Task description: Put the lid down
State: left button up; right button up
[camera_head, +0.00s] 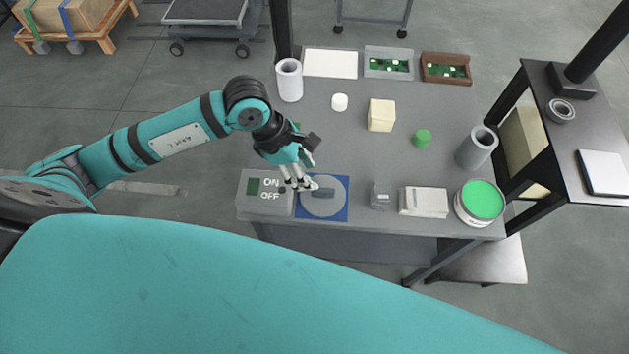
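A round grey lid (324,208) with a dark bar handle lies on or just above a blue square mat (341,184) at the front left of the grey table (345,115). I cannot tell whether it touches the mat. My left gripper (301,187) points down over the lid's left side, its pale fingertips close to the left end of the handle. The fingers are too small to tell whether they are open or shut, or whether they touch the handle. My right gripper is out of view.
An ON/OFF box (265,207) stands left of the mat. A small clear box (381,196), a white box (424,202) and a green-topped tub (482,201) line the front edge rightward. Grey (476,148) and white (289,81) cylinders stand farther back.

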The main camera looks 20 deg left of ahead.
pick_arm(q)
jog(key=shift+v, duration=2.35)
